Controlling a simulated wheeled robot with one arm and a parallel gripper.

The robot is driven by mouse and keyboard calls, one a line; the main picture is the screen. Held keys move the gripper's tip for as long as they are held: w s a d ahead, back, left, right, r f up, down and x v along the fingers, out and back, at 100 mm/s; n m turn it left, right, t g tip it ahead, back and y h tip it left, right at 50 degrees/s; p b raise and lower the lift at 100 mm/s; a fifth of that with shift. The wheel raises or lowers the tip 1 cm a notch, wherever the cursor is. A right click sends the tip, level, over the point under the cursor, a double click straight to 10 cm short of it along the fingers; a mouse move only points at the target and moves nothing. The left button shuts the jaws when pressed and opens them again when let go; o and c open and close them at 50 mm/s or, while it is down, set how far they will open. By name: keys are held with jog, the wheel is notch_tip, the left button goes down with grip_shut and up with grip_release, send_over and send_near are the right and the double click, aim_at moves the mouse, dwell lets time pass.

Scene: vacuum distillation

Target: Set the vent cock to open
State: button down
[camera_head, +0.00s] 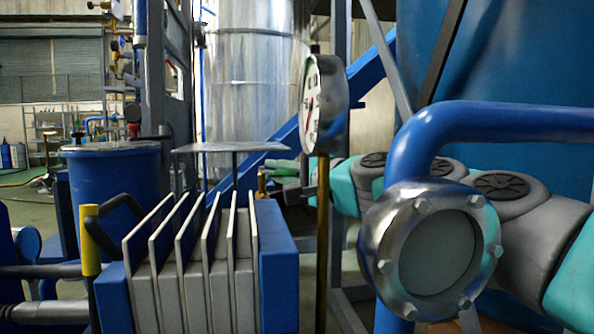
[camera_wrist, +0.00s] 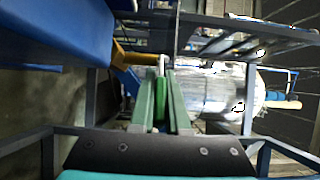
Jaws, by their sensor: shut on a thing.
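My gripper (camera_wrist: 164,72) shows in the wrist view as long green fingers, closed together around a small pale piece at their tips. The piece sits at the end of a brass fitting (camera_wrist: 128,58), and looks like the lever of the vent cock (camera_wrist: 161,62). A small brass fitting (camera_head: 262,181) stands just by the fingertips there. The fingers cover much of the lever, so its exact angle is not clear.
A round gauge (camera_head: 325,104) on a brass post stands in front of my arm. A blue pipe with a flanged sight glass (camera_head: 437,252) is close at right. A plate stack (camera_head: 195,265) fills the lower middle. A blue drum (camera_head: 112,190) is at left.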

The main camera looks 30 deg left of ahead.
aim_at(291, 173)
jog(key=shift+s, duration=0.25)
jog(key=c, duration=1.2)
grip_release()
jog(key=shift+s, duration=0.1)
jog(key=shift+c, duration=0.2)
jog(key=o, duration=0.3)
jog(key=shift+o, duration=0.2)
jog(key=shift+d, duration=0.15)
jog(key=v, duration=0.6)
jog(key=shift+r, duration=0.1)
jog(key=shift+p+v, duration=0.3)
jog(key=shift+v, duration=0.45)
